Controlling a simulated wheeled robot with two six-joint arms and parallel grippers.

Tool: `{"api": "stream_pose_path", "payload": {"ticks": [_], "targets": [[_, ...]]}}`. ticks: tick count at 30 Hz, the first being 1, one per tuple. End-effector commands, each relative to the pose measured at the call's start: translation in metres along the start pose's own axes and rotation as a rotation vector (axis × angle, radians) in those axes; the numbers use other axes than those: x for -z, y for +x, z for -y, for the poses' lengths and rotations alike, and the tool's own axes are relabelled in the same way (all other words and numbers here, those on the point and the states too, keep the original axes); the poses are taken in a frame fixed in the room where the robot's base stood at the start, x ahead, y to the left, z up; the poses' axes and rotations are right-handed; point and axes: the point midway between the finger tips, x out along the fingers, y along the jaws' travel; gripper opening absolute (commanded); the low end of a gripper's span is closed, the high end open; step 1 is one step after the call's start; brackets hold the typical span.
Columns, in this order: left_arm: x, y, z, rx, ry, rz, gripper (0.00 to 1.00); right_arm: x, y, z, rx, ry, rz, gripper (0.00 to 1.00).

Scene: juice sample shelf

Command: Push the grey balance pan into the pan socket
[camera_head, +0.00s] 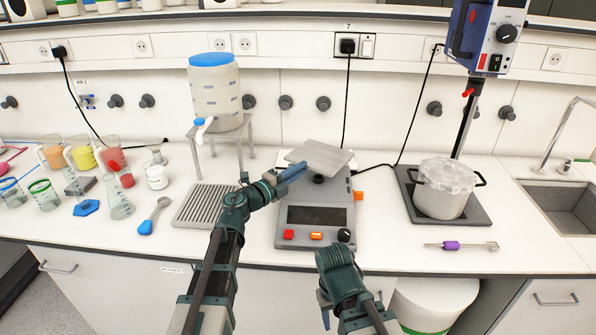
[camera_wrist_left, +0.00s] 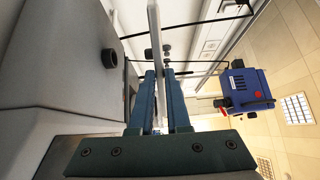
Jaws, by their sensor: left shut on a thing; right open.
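The grey balance pan (camera_head: 322,157) is a flat square plate, held tilted above the back of the balance (camera_head: 317,215). My left gripper (camera_head: 298,170) is shut on its near left edge. In the left wrist view the pan (camera_wrist_left: 155,45) stands edge-on between the two blue fingers of my left gripper (camera_wrist_left: 160,75). A dark round fitting, which looks like the pan socket (camera_head: 318,179), shows just below the pan; it also shows in the left wrist view (camera_wrist_left: 108,57), apart from the pan. My right gripper (camera_head: 324,308) is open and low before the counter, partly hidden by its own wrist.
A drip grate (camera_head: 205,205) and a dispenser on a stand (camera_head: 216,90) are left of the balance. A pot (camera_head: 443,190) on a dark plate stands right, with a purple-handled tool (camera_head: 452,245) before it. Cups and beakers crowd the far left.

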Motion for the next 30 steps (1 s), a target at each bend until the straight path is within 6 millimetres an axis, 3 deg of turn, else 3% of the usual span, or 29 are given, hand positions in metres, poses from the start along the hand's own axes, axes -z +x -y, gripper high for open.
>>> {"api": "stream_pose_path", "payload": {"ticks": [8, 24, 30], "targets": [[0.000, 0.000, -0.010, 0.001, -0.001, 0.001, 0.00, 0.001, 0.010, 0.001, 0.000, 0.000, 0.000, 0.50], [0.000, -0.002, -0.050, 0.001, -0.001, 0.001, 0.00, 0.003, 0.050, 0.005, 0.000, -0.001, 0.000, 0.50], [0.000, -0.002, -0.045, 0.005, -0.001, 0.001, 0.00, 0.003, 0.046, 0.004, 0.000, -0.001, 0.000, 0.50]]}}
